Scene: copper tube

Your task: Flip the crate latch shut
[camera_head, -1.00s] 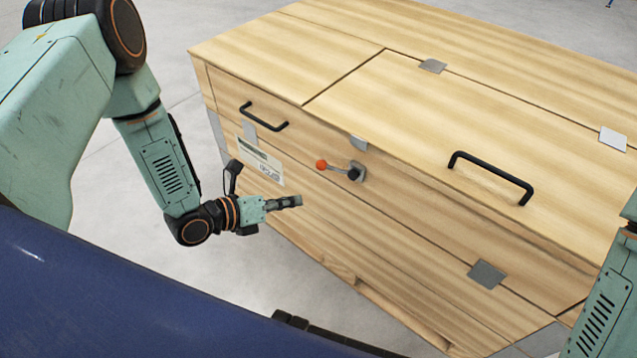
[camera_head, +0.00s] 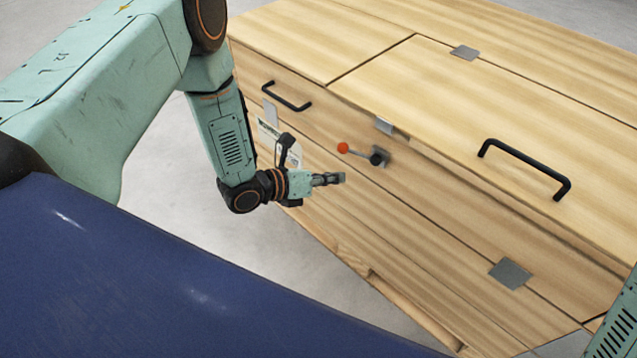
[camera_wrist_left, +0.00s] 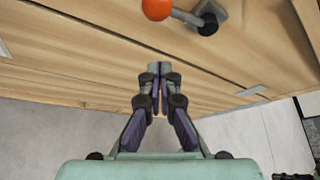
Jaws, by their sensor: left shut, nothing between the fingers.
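The crate latch (camera_head: 362,153) is a short grey lever with a red-orange ball at its left end and a dark pivot at its right, on the front of the wooden crate (camera_head: 450,200). The lever lies nearly level, pointing left. My left gripper (camera_head: 342,178) is shut and empty, just below the red ball and apart from it. In the left wrist view the shut fingers (camera_wrist_left: 160,68) point at the crate front, and the latch (camera_wrist_left: 182,14) shows at the top edge, its ball partly cut off. My right gripper is out of view.
A black lid handle (camera_head: 525,168) stands up on the crate's top right. Another black handle (camera_head: 287,96) is on the front, left of the latch. A metal tab (camera_head: 385,126) sits just above the latch. Grey floor is bare around the crate.

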